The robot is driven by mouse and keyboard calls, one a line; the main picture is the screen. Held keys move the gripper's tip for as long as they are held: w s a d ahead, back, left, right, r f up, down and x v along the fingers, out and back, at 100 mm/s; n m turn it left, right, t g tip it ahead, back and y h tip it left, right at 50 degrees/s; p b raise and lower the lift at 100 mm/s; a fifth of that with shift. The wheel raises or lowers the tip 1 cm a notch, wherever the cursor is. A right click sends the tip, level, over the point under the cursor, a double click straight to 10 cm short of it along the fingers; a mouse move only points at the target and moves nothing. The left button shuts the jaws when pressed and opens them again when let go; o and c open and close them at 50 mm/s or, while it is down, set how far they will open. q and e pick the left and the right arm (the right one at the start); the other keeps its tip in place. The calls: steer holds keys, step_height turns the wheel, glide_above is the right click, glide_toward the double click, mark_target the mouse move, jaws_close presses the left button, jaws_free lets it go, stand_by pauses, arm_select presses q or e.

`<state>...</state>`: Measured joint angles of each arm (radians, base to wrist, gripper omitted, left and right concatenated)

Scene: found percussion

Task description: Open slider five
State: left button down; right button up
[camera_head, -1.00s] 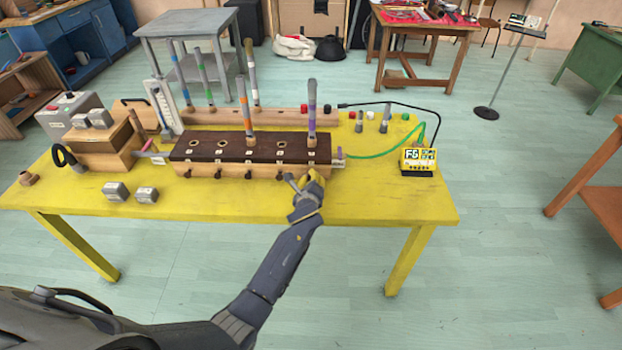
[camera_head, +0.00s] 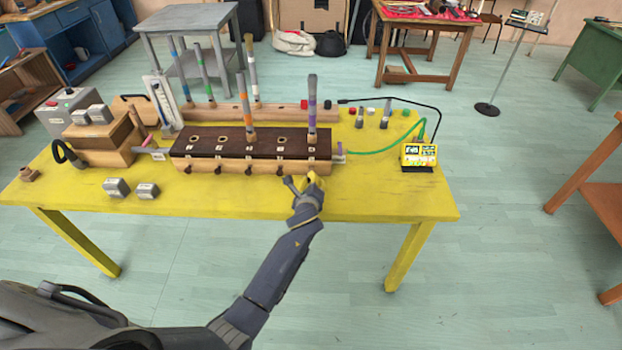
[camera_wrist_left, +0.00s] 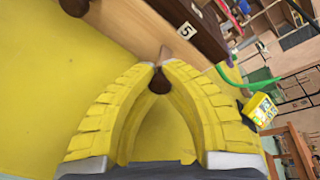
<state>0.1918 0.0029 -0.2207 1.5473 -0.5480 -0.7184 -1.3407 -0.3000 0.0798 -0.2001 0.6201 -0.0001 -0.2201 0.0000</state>
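A long wooden chest (camera_head: 265,166) with a dark top stands on the yellow table (camera_head: 385,200), with a row of dark knobs along its front. In the left wrist view, the label 5 (camera_wrist_left: 185,31) marks its end position, with a dark round knob (camera_wrist_left: 159,84) on a pale stem beside it. My left gripper (camera_head: 312,178) is at the chest's front right corner. In the wrist view its yellow fingers are closed around that knob, with the tips at either side of the stem. The fingers hide the knob in the head view. My right gripper is not in view.
An orange-banded tube (camera_head: 246,105) and a purple-banded tube (camera_head: 312,105) stand upright in the chest. Several tubes stand behind it. A yellow meter (camera_head: 418,155) with a green tube sits to the right. Small grey blocks (camera_head: 116,187) lie front left. The table's front right is clear.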

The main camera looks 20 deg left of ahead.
arm_select(q)
steer(key=c, duration=1.5)
jaws_free()
steer(key=v, duration=1.2)
steer(key=shift+d, duration=0.1)
